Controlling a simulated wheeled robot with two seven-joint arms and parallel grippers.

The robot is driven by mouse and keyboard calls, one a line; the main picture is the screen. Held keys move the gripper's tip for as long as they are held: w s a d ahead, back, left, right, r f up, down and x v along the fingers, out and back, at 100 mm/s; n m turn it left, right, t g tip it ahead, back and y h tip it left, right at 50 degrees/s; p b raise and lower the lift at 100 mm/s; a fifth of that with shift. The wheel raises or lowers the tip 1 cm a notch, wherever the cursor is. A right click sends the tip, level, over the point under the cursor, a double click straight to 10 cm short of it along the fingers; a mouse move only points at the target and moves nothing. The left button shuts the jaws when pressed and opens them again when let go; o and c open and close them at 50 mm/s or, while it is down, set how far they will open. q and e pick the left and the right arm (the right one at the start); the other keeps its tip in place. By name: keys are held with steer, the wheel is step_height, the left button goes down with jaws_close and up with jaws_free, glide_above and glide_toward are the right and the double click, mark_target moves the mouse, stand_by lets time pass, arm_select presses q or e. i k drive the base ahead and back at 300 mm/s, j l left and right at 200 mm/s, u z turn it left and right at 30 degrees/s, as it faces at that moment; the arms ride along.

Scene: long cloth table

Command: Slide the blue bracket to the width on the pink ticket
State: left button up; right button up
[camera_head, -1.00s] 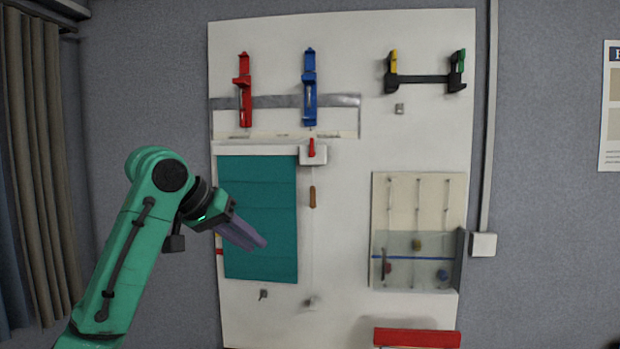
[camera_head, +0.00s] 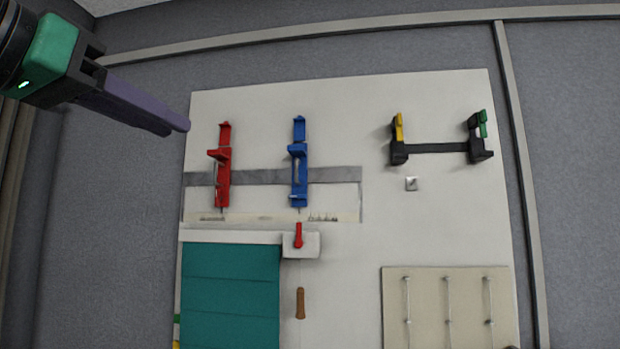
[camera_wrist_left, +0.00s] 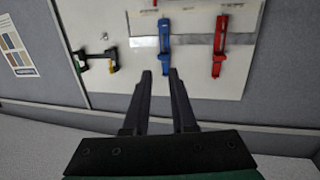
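The blue bracket (camera_head: 299,165) is mounted upright on the white board, across a grey strip, right of a similar red bracket (camera_head: 222,168). A pale strip with small dark marks (camera_head: 262,217) runs under both. My left gripper (camera_head: 178,124) is at the upper left, left of the red bracket and apart from both. In the left wrist view its two fingers (camera_wrist_left: 161,72) have a gap between them with nothing held, and the blue bracket (camera_wrist_left: 164,48) appears beyond that gap. I see no pink ticket. My right gripper is not in view.
A red lever (camera_head: 299,237) on a white box sits below the blue bracket. A teal panel (camera_head: 230,295) hangs at lower left. A black bar with yellow and green clips (camera_head: 435,148) is at upper right. A beige panel with rods (camera_head: 427,310) is below it.

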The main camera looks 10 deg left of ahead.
mark_target(298, 151)
steer(key=i+l, duration=0.1)
steer(key=i, duration=0.35)
steer(key=i+l, duration=0.1)
steer(key=i, duration=0.3)
